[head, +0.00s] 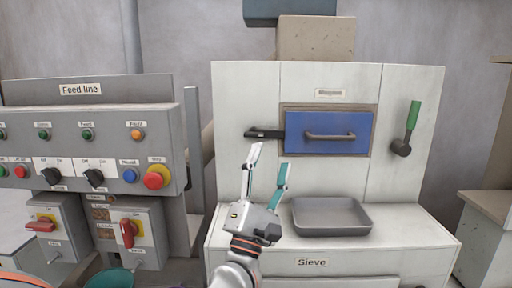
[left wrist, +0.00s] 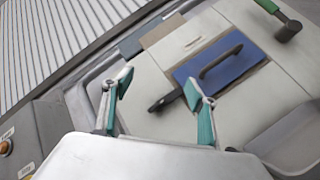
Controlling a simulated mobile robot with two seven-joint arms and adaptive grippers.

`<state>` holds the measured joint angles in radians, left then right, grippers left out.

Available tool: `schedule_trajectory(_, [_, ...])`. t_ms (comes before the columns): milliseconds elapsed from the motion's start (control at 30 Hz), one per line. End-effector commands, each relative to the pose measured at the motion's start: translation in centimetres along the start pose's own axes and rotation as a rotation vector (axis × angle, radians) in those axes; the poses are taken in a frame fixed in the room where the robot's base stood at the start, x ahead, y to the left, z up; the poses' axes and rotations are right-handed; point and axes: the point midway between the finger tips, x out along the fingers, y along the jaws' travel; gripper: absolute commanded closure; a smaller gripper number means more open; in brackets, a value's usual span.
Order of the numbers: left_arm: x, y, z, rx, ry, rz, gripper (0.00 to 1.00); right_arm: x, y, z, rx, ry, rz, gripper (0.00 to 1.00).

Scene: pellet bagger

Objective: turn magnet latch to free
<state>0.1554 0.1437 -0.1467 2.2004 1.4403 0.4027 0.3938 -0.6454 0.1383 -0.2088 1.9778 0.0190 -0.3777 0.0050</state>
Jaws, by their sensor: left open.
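The magnet latch (head: 262,133) is a short black lever lying about level at the left edge of the blue magnet drawer (head: 318,144). The drawer has a grey bar handle and sits flush in the pale sieve cabinet. My left gripper (head: 269,157) is open and empty, its teal-padded fingers pointing up just below the latch in the head view. In the left wrist view, the latch (left wrist: 165,101) shows between and beyond the open fingers (left wrist: 157,80), apart from them. My right gripper is not in view.
A grey tray (head: 331,232) rests on the sieve ledge below the drawer. A green-handled lever (head: 408,128) is on the cabinet's right. The feed line panel (head: 75,150), with buttons and switches, stands left. A grey post (head: 194,145) stands between.

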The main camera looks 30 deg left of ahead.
Motion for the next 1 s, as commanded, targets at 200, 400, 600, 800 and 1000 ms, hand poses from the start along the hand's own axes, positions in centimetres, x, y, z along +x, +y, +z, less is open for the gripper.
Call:
schedule_trajectory(200, [4.1, 0.8, -6.6, -0.564, 0.302, 0.096, 0.42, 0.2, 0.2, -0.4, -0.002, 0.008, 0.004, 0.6])
schedule_trajectory(400, [4.8, -0.8, -9.1, -0.775, 0.437, 0.105, 0.42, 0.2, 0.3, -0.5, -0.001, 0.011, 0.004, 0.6])
schedule_trajectory(600, [6.5, -1.1, -10.1, -0.798, 0.454, 0.105, 0.42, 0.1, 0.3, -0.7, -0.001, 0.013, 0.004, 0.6])
schedule_trajectory(800, [9.3, -1.3, -11.5, -0.795, 0.453, 0.105, 0.42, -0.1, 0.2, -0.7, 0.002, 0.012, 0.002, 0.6])
schedule_trajectory(1000, [11.2, -1.6, -12.4, -0.795, 0.453, 0.105, 0.42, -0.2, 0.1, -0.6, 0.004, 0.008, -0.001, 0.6])
